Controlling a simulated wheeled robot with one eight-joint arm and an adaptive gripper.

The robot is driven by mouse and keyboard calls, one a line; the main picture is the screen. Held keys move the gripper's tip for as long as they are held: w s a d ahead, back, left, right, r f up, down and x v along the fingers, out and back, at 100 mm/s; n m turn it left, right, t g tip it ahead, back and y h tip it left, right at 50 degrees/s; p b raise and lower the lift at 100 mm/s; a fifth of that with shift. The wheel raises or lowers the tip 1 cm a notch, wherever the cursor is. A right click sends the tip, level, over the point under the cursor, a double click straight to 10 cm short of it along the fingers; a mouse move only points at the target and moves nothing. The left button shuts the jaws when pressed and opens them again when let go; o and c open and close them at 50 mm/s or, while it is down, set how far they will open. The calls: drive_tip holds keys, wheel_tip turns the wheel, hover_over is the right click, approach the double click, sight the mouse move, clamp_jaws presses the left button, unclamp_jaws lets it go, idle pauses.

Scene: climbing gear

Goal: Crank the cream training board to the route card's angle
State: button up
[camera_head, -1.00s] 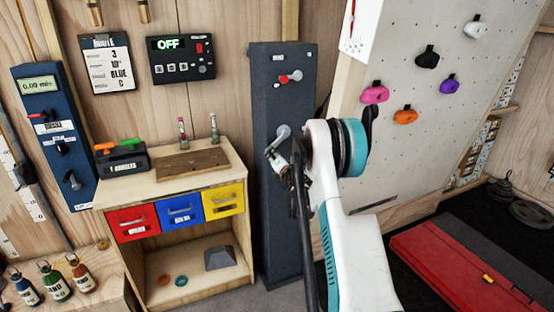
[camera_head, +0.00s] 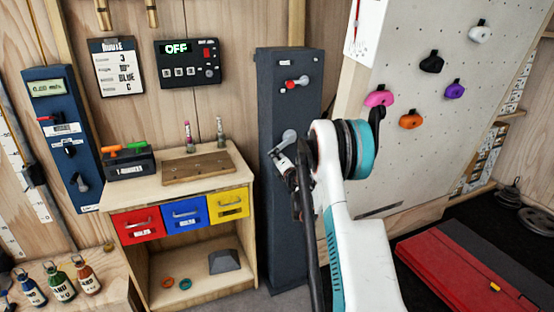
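The cream training board (camera_head: 414,155) leans at the right with coloured holds on it. A dark post (camera_head: 291,85) stands beside it. On the post are a red-and-grey lever (camera_head: 297,82) near the top and a grey crank (camera_head: 287,138) lower down. The route card (camera_head: 117,67) hangs on the wall and reads "3", "10°", "BLUE", "C". My gripper (camera_head: 284,160) is at the post, just below the crank's knob, partly hidden by my white arm. I cannot tell whether its fingers touch the crank or are closed.
A wooden cabinet (camera_head: 200,258) with red, blue and yellow drawers stands left of the post. A display panel (camera_head: 188,62) reading "OFF" hangs above it. A blue panel (camera_head: 59,125) is at far left. A red mat (camera_head: 465,275) lies on the floor at right.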

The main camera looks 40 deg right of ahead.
drive_tip(key=shift+o, duration=0.5)
drive_tip(key=v, duration=1.2)
